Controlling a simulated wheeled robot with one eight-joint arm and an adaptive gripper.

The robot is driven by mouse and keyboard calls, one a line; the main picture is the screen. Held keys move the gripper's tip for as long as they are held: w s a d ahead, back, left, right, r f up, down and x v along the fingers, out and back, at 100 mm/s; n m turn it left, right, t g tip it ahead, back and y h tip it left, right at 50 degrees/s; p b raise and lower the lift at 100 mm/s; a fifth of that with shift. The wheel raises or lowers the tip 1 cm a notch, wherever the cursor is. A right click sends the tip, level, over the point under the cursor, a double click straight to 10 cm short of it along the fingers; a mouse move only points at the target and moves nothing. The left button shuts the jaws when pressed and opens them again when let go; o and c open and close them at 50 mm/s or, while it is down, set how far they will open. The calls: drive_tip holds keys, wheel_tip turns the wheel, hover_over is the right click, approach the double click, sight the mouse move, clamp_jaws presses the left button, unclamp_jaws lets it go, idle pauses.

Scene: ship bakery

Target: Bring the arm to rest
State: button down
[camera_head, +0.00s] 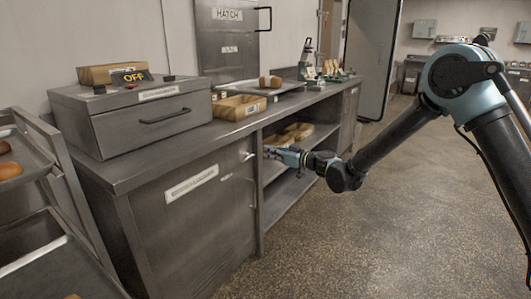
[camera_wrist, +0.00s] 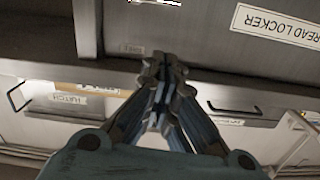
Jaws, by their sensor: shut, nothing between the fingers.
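The cabinet door (camera_head: 190,230) looks shut and carries a label, which in the wrist view reads "READ LOCKER", partly cut off (camera_wrist: 278,24).
A steel box (camera_head: 130,118) with an "OFF" sign (camera_head: 131,77) stands on the counter. A tray rack (camera_head: 60,165) stands at the left. The speckled floor (camera_head: 340,240) is clear.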

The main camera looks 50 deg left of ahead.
idle(0.6)
drive_tip(key=w+d+r+m+t+h, duration=0.1)
drive_tip(key=w+d+r, duration=0.3)
drive_tip(key=w+d, duration=0.45)
drive_tip(key=w+d+r+m+t+h, duration=0.1)
drive_tip(key=w+d+r+t, duration=0.1)
drive_tip(key=w+d+r, duration=0.6)
drive_tip(key=w+d+f+m+t+h, duration=0.1)
drive_tip(key=w+d+m+h, duration=0.15)
drive_tip(key=d, duration=1.15)
drive_tip(key=w+d+f+m+t+h, duration=0.1)
drive_tip(key=w+d+m+t+h, duration=0.15)
drive_tip(key=d, duration=1.25)
drive_tip(key=s+d+f+m+h, duration=0.2)
drive_tip(key=d+f+m, duration=0.1)
drive_tip(key=d, duration=1)
drive_tip(key=s+d+f+m+h, duration=0.2)
drive_tip(key=s+d+h, duration=0.1)
drive_tip(key=d, duration=1)
drive_tip(key=s+d+f+m+h, duration=0.2)
drive_tip(key=s+d+f, duration=0.3)
drive_tip(key=d, duration=0.5)
drive_tip(key=s+d+f+m+h, duration=0.3)
drive_tip(key=s+d+f+m, duration=0.2)
drive_tip(key=s+d, duration=0.4)
drive_tip(key=shift+d+g, duration=0.35)
